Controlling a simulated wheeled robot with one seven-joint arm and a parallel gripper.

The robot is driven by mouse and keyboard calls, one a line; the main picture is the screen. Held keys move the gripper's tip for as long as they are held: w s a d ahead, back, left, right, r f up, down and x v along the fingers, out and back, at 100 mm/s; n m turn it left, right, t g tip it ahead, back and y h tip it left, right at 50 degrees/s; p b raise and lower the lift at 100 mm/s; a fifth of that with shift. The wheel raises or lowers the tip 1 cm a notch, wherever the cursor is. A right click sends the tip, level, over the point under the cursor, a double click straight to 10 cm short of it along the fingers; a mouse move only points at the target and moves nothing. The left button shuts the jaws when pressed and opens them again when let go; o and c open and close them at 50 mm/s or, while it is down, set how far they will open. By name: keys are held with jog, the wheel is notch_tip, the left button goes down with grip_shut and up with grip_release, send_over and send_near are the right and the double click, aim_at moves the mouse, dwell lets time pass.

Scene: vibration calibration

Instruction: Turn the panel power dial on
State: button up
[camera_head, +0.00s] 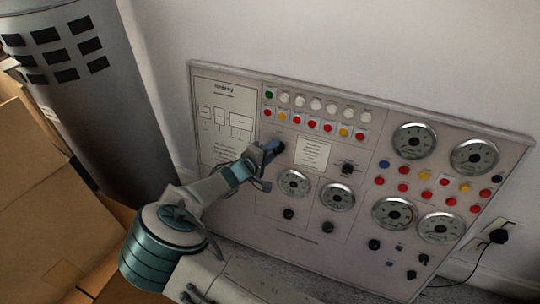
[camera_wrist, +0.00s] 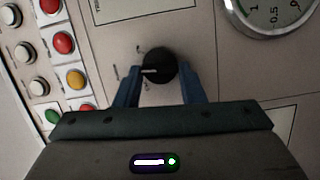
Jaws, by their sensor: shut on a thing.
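The control panel (camera_head: 310,242) is a grey board with dials, gauges and coloured buttons, standing against the wall. A black round dial (camera_wrist: 160,67) with a white pointer line sits between the two blue fingers of my gripper (camera_wrist: 161,84) in the wrist view. The pointer line points left in that view. My gripper (camera_head: 272,152) is shut on this dial, at the upper middle of the panel in the head view, where the gripper mostly hides the dial. Small print around the dial is too blurred to read.
A similar black knob (camera_head: 347,169) is to the right, with round gauges (camera_head: 294,183) below. Rows of coloured buttons (camera_head: 312,123) are above. A black plug (camera_head: 498,236) is in a wall outlet at right. A dark cylinder (camera_head: 90,100) and cardboard boxes (camera_head: 40,200) stand left.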

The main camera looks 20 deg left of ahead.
jog(key=m+g+y+b, duration=0.1)
jog(key=m+b, duration=0.3)
jog(key=b, duration=0.1)
jog(key=shift+f, duration=0.15)
jog(key=m+b, duration=0.2)
jog(key=b, duration=0.1)
jog(key=shift+d, duration=0.1)
jog(key=shift+r+m+g+y+b, duration=0.35)
jog(key=shift+m+b, duration=0.25)
jog(key=shift+b, duration=0.5)
jog(key=shift+r, duration=0.1)
jog(key=o, duration=1)
jog(key=p+v, duration=0.4)
jog(key=v, duration=0.9)
jog(key=shift+s+r, duration=0.15)
jog(key=shift+s, duration=0.2)
